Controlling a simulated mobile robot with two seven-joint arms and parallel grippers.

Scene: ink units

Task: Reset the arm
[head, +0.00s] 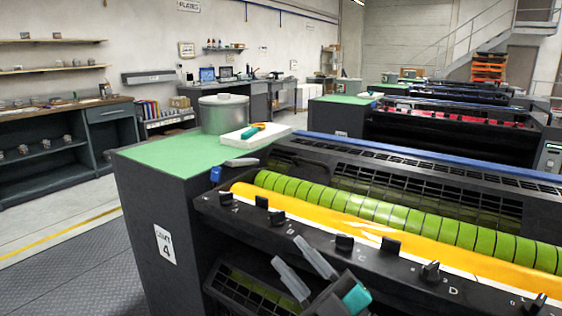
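My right gripper (288,250) is at the bottom middle of the head view, in front of the ink unit (163,245) marked 4. Its two grey fingers point up and to the left, stand apart, and hold nothing between them. A teal part shows on the arm beside it. My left gripper is not in view. The ink unit has a yellow ink tray (330,225), a green segmented roller (400,218) and a row of black knobs (344,243) along its front edge.
On the unit's green top (160,152) stand a grey lidded can (223,115) and a white pad (256,138) with a teal and orange tool (252,131). More ink units (420,125) stand behind. Shelving (65,150) lines the left wall. Floor at left is clear.

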